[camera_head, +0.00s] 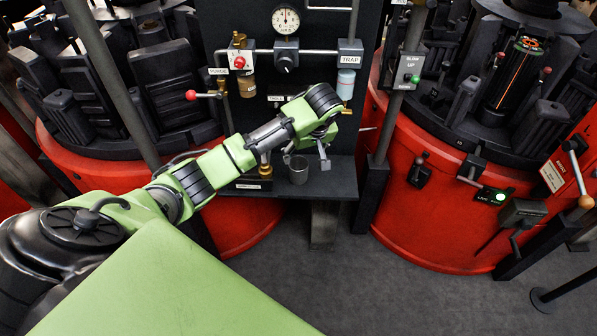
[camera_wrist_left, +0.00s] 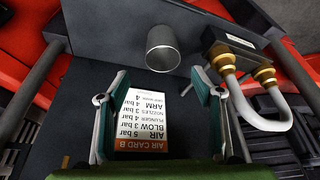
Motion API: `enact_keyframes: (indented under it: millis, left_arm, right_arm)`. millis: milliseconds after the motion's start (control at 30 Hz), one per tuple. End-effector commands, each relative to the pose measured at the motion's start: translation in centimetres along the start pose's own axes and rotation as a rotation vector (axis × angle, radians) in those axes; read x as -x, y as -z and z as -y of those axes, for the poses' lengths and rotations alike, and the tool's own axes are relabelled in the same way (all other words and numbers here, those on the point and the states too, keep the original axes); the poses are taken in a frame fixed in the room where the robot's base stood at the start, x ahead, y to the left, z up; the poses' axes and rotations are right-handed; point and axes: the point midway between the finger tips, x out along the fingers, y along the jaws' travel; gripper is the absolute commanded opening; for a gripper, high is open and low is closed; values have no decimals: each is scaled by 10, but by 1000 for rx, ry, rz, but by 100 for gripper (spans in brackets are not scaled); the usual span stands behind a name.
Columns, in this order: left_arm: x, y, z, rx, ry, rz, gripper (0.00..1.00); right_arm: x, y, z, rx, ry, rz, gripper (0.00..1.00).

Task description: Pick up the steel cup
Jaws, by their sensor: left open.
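The steel cup (camera_head: 299,170) is a small grey metal cup standing on the dark shelf (camera_head: 335,183) below the gauge panel. In the left wrist view the cup (camera_wrist_left: 162,48) shows ahead of the fingers, near the shelf's edge, with its open rim towards the camera. My left gripper (camera_head: 308,158) is over the shelf, close to the cup in the head view. Its two fingers (camera_wrist_left: 161,92) are spread in the left wrist view, with nothing between them but the view of a card; the cup is beyond the tips. My right gripper is not in view.
A printed air card (camera_wrist_left: 142,122) lies below the fingers. A pipe loop with brass fittings (camera_wrist_left: 245,90) stands right of them in the wrist view. The panel with its gauge (camera_head: 286,20) and a trap bottle (camera_head: 346,84) rises behind the shelf. Red moulding machines (camera_head: 430,225) flank it.

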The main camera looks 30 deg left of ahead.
Motion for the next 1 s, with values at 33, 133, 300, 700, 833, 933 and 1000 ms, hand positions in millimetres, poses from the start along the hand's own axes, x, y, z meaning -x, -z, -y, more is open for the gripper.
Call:
enact_keyframes:
  millis: [33,133,300,700,833,933,1000]
  left_arm:
    - [-10,0,2,0,4,1,60]
    - [-26,0,1,0,3,1,60]
    - [-39,0,0,-1,0,0,60]
    - [-88,-3,6,-1,0,0,60]
    - [-92,-3,5,-1,-1,0,60]
    - [-92,-3,5,-2,-2,0,60]
    - [-92,-3,5,-2,-2,0,58]
  right_arm:
    - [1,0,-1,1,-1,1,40]
    - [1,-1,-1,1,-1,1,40]
    - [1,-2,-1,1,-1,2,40]
    - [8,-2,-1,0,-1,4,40]
    - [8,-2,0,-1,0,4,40]
    - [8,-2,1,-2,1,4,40]
    - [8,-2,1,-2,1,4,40]
